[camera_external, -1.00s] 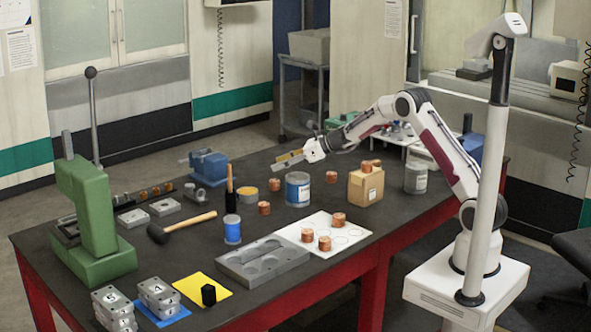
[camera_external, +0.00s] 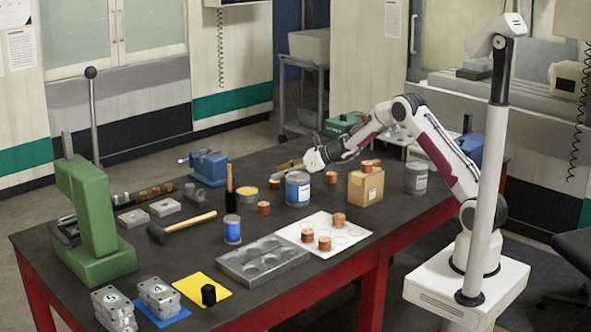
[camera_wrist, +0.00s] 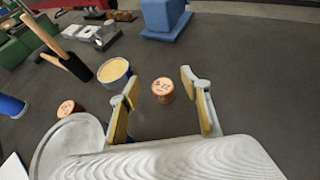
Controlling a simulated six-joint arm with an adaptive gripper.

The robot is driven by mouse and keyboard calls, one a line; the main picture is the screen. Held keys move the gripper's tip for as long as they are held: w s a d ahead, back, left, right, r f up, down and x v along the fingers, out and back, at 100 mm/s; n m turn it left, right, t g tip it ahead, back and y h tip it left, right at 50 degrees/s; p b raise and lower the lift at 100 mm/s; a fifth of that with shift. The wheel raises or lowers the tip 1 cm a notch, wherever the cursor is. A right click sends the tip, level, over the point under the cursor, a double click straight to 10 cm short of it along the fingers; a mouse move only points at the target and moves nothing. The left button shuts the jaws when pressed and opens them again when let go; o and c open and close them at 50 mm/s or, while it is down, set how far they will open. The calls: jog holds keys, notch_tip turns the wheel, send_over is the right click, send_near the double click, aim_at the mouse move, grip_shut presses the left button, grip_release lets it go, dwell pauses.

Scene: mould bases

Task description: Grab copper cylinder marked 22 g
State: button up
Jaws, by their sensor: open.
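A copper cylinder (camera_wrist: 163,90) stands on the dark bench in the wrist view, ahead of my gripper and seen in the gap between its fingers. Its top has a stamped mark, too small to read surely. It also shows in the external view (camera_external: 274,184), beside a small tin. My gripper (camera_wrist: 160,77) is open and empty, with yellow-padded fingers apart; in the external view it (camera_external: 288,165) hovers above the bench behind a blue-labelled can. Another copper cylinder (camera_wrist: 66,108) stands to the left in the wrist view, in front of the tin in the external view (camera_external: 264,208).
The blue-labelled can (camera_external: 297,188) stands close to my gripper, and the small yellow-filled tin (camera_wrist: 114,72) is left of the cylinder. A black-and-wood mallet (camera_wrist: 72,60) and a blue vise (camera_wrist: 165,20) lie beyond. More copper cylinders stand on a white sheet (camera_external: 350,228). Bench right of the cylinder is clear.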

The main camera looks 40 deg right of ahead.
aim_at(275, 183)
jog(key=shift+w+a+f, duration=0.15)
jog(key=shift+w+f, duration=0.05)
jog(key=shift+f, duration=0.75)
jog(key=shift+w+a+f, duration=0.15)
jog(key=shift+w+f, duration=0.05)
jog(key=shift+f, duration=0.75)
jog(key=shift+x, duration=0.9)
jog(key=shift+c, duration=0.5)
jog(key=c, duration=1.2)
jog(key=shift+w+r, duration=0.1)
grip_shut()
jog(key=shift+r, duration=0.15)
jog(key=shift+r, duration=4.85)
